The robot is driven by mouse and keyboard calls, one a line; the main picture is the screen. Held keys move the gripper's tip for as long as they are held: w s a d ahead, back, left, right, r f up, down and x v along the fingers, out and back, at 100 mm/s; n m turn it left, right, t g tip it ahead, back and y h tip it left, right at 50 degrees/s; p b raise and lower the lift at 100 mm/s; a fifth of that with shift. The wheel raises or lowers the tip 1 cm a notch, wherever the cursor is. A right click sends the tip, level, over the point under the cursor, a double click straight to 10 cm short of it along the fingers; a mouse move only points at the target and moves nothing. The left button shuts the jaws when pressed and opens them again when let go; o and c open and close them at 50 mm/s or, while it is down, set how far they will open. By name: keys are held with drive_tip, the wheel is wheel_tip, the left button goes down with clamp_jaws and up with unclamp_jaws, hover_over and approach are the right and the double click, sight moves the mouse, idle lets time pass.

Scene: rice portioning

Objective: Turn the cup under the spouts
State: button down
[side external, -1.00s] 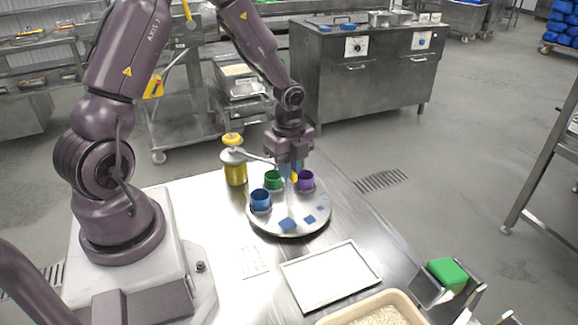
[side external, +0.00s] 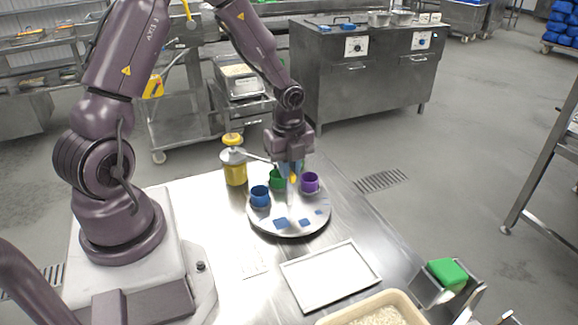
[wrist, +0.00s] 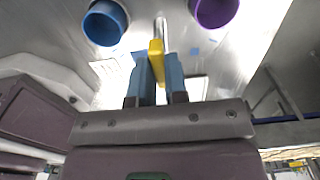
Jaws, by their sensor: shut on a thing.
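A round grey turntable (side external: 262,222) stands on the steel table and carries a blue cup (side external: 260,197), a green cup (side external: 277,179) and a purple cup (side external: 310,182). My gripper (side external: 292,173) is over its far middle, shut on a yellow handle (wrist: 156,47) at the top of a thin pale post. In the wrist view, the blue cup (wrist: 104,23) and purple cup (wrist: 214,10) lie on either side of the handle. A yellow dispenser (side external: 235,172) stands at the turntable's far left. Its metal spout (side external: 258,157) reaches toward the green cup; my gripper partly hides that area.
Blue square patches (side external: 280,224) mark the turntable's near side. A white-rimmed tray (side external: 330,276) lies in front, with a beige rice bin (side external: 378,312) at the table's near edge. A green block (side external: 447,272) sits in a metal holder at right.

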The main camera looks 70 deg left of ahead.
drive_tip(key=c, duration=1.1)
unclamp_jaws()
drive_tip(key=shift+c, duration=0.2)
drive_tip(key=shift+r, duration=0.1)
wheel_tip(320, 180, up, 13)
